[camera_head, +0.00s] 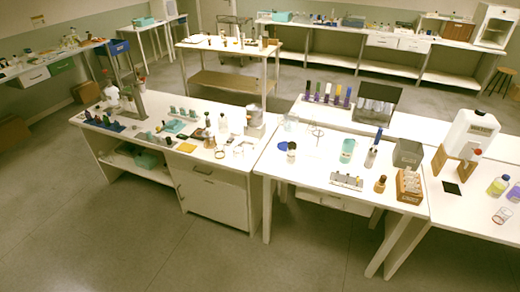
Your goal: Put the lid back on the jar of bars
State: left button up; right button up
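No gripper of mine shows in the head view. On the middle white table, a small clear vessel (291,156) with a dark top stands near the left edge, with a small dark blue disc (283,146) beside it. These may be the jar and its lid, but they are too small to tell for certain. I cannot make out any bars inside, nor whether the dark top is a lid.
A teal cup (347,150), a brown bottle (380,184), a rack of small pieces (346,181) and a wooden box of vials (409,186) share the middle table. The left bench (215,181) is crowded. The front middle of the table is clear.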

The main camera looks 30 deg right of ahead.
aim_at(291, 154)
jog(key=i, duration=0.8)
jog(key=z, duration=0.9)
jog(key=i, duration=0.75)
jog(key=z, duration=0.8)
